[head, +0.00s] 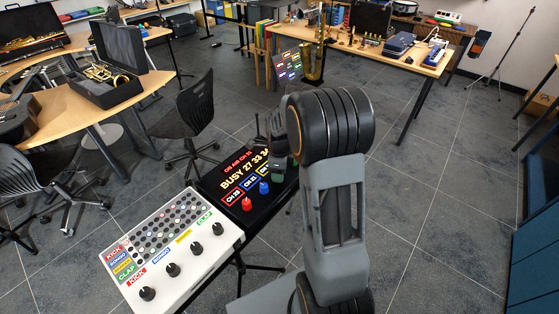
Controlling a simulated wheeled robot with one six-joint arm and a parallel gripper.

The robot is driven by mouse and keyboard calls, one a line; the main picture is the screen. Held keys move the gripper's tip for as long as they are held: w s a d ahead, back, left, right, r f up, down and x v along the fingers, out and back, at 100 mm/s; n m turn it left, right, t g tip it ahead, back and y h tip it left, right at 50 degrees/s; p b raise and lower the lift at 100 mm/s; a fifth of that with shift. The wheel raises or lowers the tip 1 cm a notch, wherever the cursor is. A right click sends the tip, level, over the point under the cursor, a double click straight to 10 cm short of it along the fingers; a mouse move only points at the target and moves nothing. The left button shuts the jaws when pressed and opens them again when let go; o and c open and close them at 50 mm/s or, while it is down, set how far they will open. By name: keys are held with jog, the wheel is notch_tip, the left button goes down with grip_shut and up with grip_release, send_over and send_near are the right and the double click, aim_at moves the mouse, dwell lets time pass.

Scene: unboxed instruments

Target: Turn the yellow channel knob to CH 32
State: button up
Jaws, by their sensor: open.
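The black channel unit (214,188) stands in the middle, with a lit display reading BUSY 27 33 34 and a red line above it that looks like ON AIR CH 35. Small framed channel labels sit below the display. A red knob (247,204) and a blue knob (264,188) stand at its front edge. I cannot make out the yellow knob; my arm and gripper cover the unit's right part. My gripper (280,172) is open and points down over that part, right of the blue knob. Its fingertips are small, and contact cannot be told.
A white drum machine (180,245) with black knobs adjoins the unit at the front left. A black chair (188,118) stands behind. A desk with a trumpet case (118,62) is at the left. The floor at the right is mostly clear, with a blue cabinet (535,255) at the edge.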

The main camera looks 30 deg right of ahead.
notch_tip(320, 180, up, 14)
jog(key=shift+f, duration=0.25)
dwell(0.6)
jog(key=s+a+n+t, duration=0.2)
jog(key=s+a+n, duration=0.2)
jog(key=s+n, duration=0.4)
jog(key=s+a+n+t, duration=0.1)
jog(key=s+a+n, duration=0.4)
jog(key=n, duration=1.2)
jog(key=s, duration=0.3)
jog(key=shift+a+r+n+t, duration=0.15)
jog(key=shift+a+n+t, duration=0.15)
jog(key=shift+t, duration=0.1)
jog(key=shift+s+d, duration=0.1)
jog(key=shift+c, duration=0.4)
